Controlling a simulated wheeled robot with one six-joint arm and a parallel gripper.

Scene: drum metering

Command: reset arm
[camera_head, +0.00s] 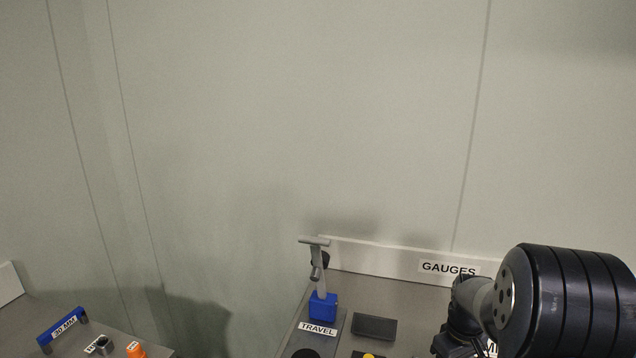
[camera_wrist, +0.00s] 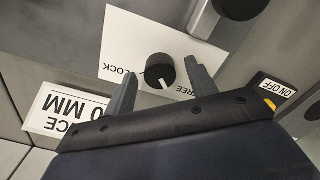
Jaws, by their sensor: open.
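My gripper (camera_wrist: 160,88) shows in the wrist view with its two fingers apart and nothing between them. A black knob (camera_wrist: 160,70) with a white pointer mark, on a white plate (camera_wrist: 130,40) lettered LOCK and FREE, shows beyond the gap between the fingers. I cannot tell how far the fingertips are from it. In the head view my arm is at the lower right, over the right part of the gauges bench (camera_head: 420,320); the gripper's fingers are not clear there.
A blue gauge stand (camera_head: 323,306) with a grey upright stands behind a TRAVEL label (camera_head: 318,328). A dark block (camera_head: 374,327) lies beside it. A left bench holds a blue 30 MM piece (camera_head: 63,328) and an orange part (camera_head: 135,349). An ON/OFF label (camera_wrist: 277,90) shows in the wrist view.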

